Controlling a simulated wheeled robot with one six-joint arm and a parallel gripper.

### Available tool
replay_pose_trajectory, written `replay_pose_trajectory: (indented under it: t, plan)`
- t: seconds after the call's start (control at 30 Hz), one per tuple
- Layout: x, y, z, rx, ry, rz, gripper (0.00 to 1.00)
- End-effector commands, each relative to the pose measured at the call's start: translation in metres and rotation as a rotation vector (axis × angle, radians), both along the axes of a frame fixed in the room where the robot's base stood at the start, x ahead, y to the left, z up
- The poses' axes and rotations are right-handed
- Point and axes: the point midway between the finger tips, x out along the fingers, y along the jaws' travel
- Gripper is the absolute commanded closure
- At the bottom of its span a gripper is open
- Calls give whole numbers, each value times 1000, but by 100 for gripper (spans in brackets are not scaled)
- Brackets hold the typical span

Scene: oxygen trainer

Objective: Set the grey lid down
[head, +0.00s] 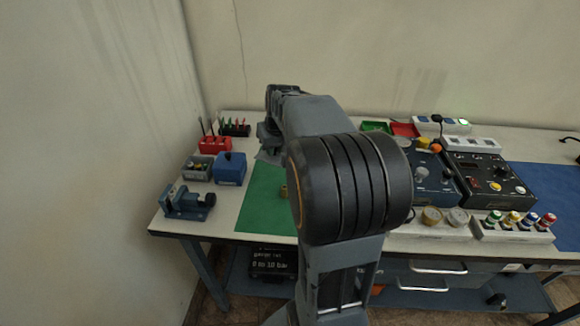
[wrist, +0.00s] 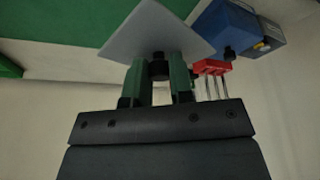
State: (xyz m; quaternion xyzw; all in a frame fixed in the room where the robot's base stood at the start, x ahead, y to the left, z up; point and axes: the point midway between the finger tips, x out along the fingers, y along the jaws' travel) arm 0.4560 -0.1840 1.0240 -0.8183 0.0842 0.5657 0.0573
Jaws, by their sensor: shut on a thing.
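The grey lid (wrist: 150,33) is a flat, light-grey plate in the wrist view. My gripper (wrist: 159,72) has green fingers shut on a dark knob on the lid's near face. In the head view, a pale corner of the lid (head: 268,157) shows below my gripper (head: 268,135), over the back left edge of the green mat (head: 262,205). My own arm hides most of the gripper and lid there. The lid is clear of the mat in the wrist view, but its exact height is hard to tell.
Control boxes (head: 483,178) and a row of coloured fittings (head: 513,226) fill the right. Bare green mat shows at the front left.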

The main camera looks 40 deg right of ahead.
Motion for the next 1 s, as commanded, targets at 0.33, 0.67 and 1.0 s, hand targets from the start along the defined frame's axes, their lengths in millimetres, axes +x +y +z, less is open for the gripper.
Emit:
replay_pose_trajectory:
  t: [0.33, 0.67, 1.0]
  plan:
    - [64, -54, -35, 4, 5, -12, 100]
    - [93, -76, -82, 2, 4, -10, 100]
    - [103, -82, -96, 1, 3, -10, 100]
